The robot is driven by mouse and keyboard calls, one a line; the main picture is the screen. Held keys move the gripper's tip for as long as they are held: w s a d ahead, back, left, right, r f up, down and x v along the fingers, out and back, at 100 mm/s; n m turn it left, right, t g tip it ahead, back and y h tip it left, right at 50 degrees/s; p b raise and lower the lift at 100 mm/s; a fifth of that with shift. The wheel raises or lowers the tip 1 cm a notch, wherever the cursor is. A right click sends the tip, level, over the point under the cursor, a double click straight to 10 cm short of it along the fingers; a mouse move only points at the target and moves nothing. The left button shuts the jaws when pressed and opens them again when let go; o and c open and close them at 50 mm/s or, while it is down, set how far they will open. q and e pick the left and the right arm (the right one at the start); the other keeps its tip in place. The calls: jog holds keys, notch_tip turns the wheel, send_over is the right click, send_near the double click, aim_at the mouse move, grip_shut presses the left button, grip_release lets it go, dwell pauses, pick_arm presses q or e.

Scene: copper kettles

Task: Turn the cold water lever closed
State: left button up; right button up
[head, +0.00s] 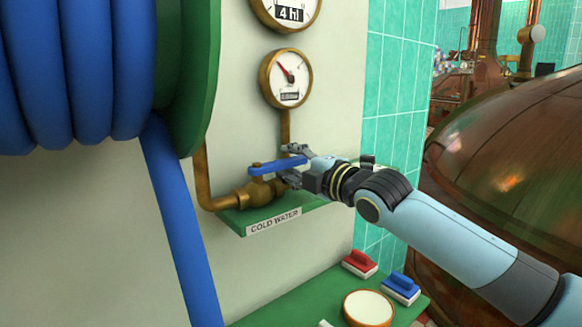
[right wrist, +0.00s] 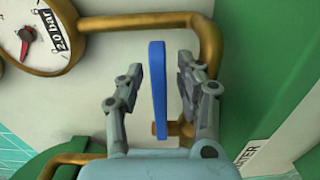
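The blue cold water lever (head: 272,167) sits on a brass valve (head: 256,190) above a "COLD WATER" label (head: 274,221). It lies roughly in line with the horizontal pipe in the head view. My right gripper (head: 287,164) reaches in from the right, with its fingers above and below the lever's free end. In the right wrist view the lever (right wrist: 158,90) stands between the two open fingers (right wrist: 160,78), with a gap on each side. No contact shows there. My left gripper is not in view.
A green bracket (head: 234,223) is below the valve. A round gauge (head: 286,78) hangs above it. A blue hose (head: 182,230) on a green reel (head: 199,80) is at left. A green panel with red (head: 360,260) and blue (head: 401,286) switches is below. A copper kettle (head: 515,180) stands right.

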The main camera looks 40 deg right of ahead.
grip_shut()
dwell(0.3)
dwell(0.3)
